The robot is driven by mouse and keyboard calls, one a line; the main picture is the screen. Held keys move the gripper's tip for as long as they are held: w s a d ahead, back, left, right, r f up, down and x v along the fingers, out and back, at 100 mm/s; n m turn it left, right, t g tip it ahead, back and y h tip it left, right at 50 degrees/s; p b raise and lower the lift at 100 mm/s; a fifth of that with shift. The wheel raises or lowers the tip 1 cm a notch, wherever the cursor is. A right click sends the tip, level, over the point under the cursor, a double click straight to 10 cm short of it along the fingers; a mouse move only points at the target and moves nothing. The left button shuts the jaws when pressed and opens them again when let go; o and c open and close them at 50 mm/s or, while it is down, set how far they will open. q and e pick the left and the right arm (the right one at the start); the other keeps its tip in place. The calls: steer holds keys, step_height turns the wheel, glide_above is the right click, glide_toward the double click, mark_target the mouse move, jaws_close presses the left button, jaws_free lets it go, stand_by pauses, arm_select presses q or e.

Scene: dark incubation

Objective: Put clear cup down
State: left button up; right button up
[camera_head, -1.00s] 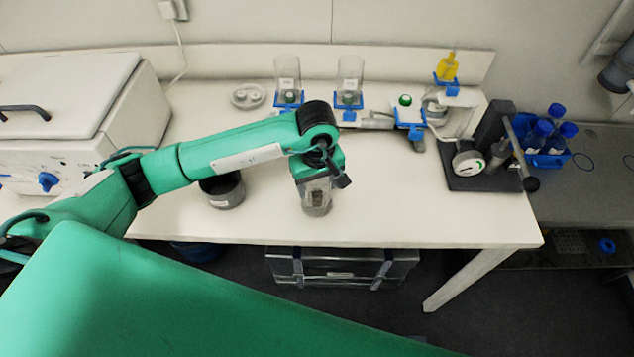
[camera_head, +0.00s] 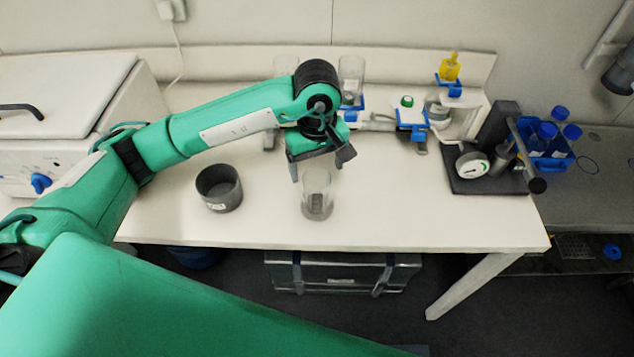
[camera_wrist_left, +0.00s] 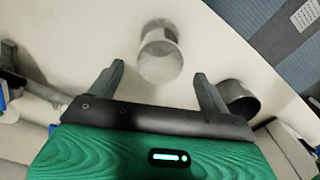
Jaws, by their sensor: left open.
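The clear cup (camera_head: 317,195) stands upright on the white table near its front edge. It also shows in the left wrist view (camera_wrist_left: 160,55), ahead of the spread fingers and apart from them. My left gripper (camera_head: 320,167) is open and empty, just above and behind the cup in the head view. Its two fingers are wide apart in the left wrist view (camera_wrist_left: 158,80). My right gripper is not in view.
A dark grey pot (camera_head: 219,188) stands left of the cup, with bare table between them. Clear cylinders on blue holders (camera_head: 351,80) stand at the back. A dark stand with a dial (camera_head: 480,165) is at the right. The table's front edge (camera_head: 400,247) is close.

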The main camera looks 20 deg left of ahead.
arm_select(q)
step_height(320, 180, up, 4)
steer(key=shift+f+b, duration=0.2)
steer(key=shift+b, duration=0.3)
steer(key=shift+r, duration=0.5)
